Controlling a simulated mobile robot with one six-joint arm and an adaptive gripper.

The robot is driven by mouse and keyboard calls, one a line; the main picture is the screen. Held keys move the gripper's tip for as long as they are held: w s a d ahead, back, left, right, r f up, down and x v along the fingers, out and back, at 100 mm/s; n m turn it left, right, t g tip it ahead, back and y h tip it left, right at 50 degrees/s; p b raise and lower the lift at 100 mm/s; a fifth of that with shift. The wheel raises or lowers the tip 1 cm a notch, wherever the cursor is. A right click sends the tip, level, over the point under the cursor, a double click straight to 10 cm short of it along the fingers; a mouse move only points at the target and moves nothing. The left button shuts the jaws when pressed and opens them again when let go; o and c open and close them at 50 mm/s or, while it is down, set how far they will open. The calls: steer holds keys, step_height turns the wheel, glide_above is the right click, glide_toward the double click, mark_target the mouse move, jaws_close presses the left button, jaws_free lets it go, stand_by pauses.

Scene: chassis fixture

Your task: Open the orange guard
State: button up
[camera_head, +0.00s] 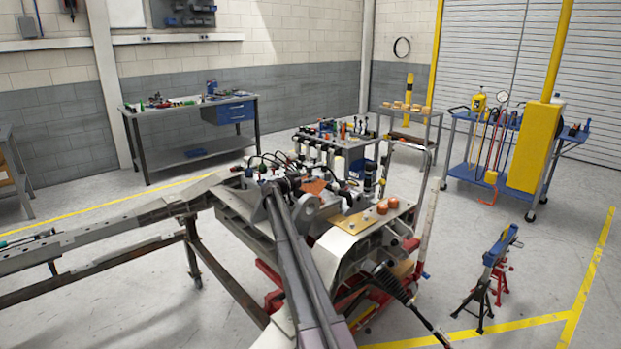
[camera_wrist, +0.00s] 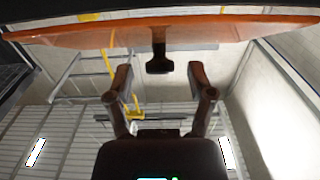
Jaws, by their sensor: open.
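The orange guard (camera_wrist: 180,32) spans the top of the wrist view as a wide, thin panel seen nearly edge-on. A dark T-shaped handle (camera_wrist: 159,58) sticks out from its middle. My gripper (camera_wrist: 161,78) is open, its two fingers apart below the guard. The handle lies in line with the gap between the fingertips, and I see no contact with either finger. In the head view a small orange-brown piece of the guard (camera_head: 314,186) shows among the machinery on the chassis. My arm hides part of that area, and the fingers cannot be made out there.
The grey chassis (camera_head: 130,219) runs to the left. Copper-coloured round parts (camera_head: 388,205) sit on a plate right of my arm. A tool cart (camera_head: 335,150), a workbench (camera_head: 190,105) and a blue cart (camera_head: 480,120) stand behind.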

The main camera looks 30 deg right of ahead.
steer(key=shift+w+d, duration=0.15)
steer(key=shift+d, duration=0.45)
jaws_close()
